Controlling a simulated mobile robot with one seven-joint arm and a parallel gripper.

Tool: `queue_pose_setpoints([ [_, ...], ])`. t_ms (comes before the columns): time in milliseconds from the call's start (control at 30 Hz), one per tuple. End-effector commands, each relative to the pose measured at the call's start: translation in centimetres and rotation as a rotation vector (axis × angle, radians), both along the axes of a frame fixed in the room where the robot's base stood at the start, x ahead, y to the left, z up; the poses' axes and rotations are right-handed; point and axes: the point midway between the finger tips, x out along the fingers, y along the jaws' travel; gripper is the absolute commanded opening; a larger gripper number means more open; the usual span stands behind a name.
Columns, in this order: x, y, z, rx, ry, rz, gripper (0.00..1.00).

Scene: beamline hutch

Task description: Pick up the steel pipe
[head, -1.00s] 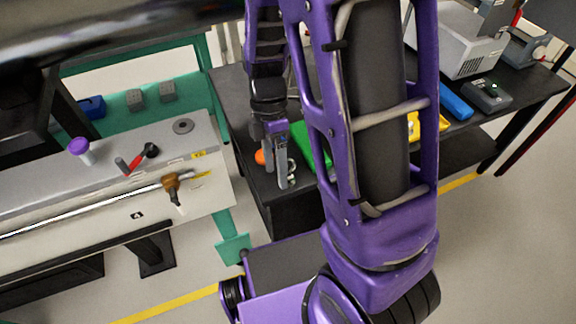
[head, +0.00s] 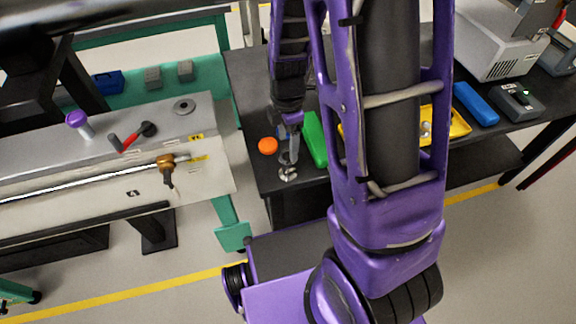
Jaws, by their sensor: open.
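A small shiny metal piece (head: 288,173), seemingly the steel pipe, is on the black table (head: 250,95) near its front left corner. It is too small and partly covered to make out its full shape. My gripper (head: 291,155) points down just above and behind it in the head view. The jaws are open, seen nearly edge-on, so the gap between the fingers is hard to see. I cannot tell whether a finger touches the piece. A long shiny rod (head: 85,182) also runs along the front of the pale bench at left, with a brass-coloured fitting near its right end.
An orange round object (head: 268,146) lies left of my gripper and a green block (head: 314,139) right of it. A yellow tray (head: 458,122), blue block (head: 476,103) and dark meter (head: 516,102) are farther right. The pale bench (head: 215,150) stands close on the left.

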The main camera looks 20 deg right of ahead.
Motion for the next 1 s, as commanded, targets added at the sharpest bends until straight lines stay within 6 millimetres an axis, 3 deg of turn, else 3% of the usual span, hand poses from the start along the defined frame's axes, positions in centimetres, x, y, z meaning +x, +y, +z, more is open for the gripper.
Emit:
queue_pose_setpoints([
  [100,-0.1,0.0,-2.7,-0.001,0.004,-0.001,0.73],
  [433,0.0,0.0,-5.5,0.000,0.002,-0.001,0.73],
  [700,0.0,0.0,-9.6,0.000,0.002,-0.002,0.73],
  [1000,0.0,0.0,-10.5,0.000,-0.001,-0.001,0.73],
])
